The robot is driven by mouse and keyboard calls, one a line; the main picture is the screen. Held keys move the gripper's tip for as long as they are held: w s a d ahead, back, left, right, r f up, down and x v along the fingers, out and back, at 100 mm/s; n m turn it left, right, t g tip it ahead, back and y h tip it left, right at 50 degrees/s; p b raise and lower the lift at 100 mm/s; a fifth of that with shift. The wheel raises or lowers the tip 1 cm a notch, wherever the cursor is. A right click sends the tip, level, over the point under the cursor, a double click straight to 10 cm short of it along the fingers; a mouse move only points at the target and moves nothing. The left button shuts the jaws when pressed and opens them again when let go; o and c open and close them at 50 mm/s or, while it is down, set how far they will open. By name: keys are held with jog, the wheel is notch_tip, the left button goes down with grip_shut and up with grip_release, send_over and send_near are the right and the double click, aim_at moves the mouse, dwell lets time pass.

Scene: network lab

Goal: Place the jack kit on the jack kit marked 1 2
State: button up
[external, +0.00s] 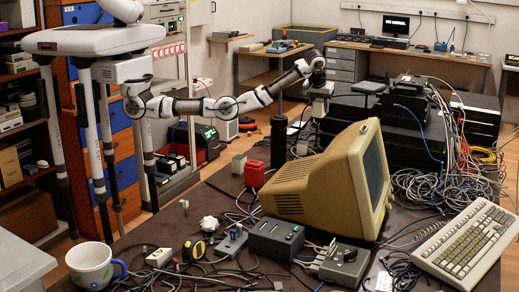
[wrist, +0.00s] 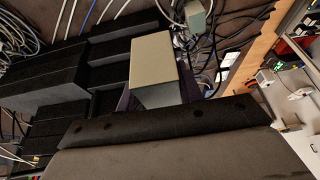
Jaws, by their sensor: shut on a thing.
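My gripper (external: 318,77) is at the far side of the table, raised above the cluttered top. It is shut on a pale grey-green box, the jack kit (wrist: 152,60), which fills the middle of the wrist view. In the external view the held kit (external: 322,89) is small and partly hidden by the gripper. A similar small pale box (wrist: 195,16) lies beyond it among cables at the top of the wrist view. Small grey boxes (external: 238,164) (external: 302,147) stand on the table. No number mark is legible, so I cannot tell which is marked 1 2.
Black equipment boxes (external: 385,125) are stacked close to the gripper, and they fill the left of the wrist view (wrist: 45,80). A beige monitor (external: 320,185), a dark cylinder (external: 279,142), a red box (external: 254,174) and loose cables (external: 420,190) crowd the table.

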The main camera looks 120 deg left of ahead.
jog(key=s+a+r+m+t+b, duration=0.2)
jog(key=s+a+r+m, duration=0.15)
jog(key=a+r, duration=0.35)
jog(key=m+t+h+b, duration=0.1)
jog(key=m+b, duration=0.1)
jog(key=m, duration=0.4)
send_over(308, 142)
jog(key=s, duration=0.1)
notch_tip(308, 142, down, 2)
jog(key=f, duration=1.3)
jog(key=d+f, duration=0.1)
jog(key=f, duration=0.6)
jog(key=shift+s+f+p, duration=0.15)
jog(key=shift+p, duration=0.25)
jog(key=shift+f, duration=0.1)
jog(key=o, duration=1)
jog(key=shift+o, duration=0.2)
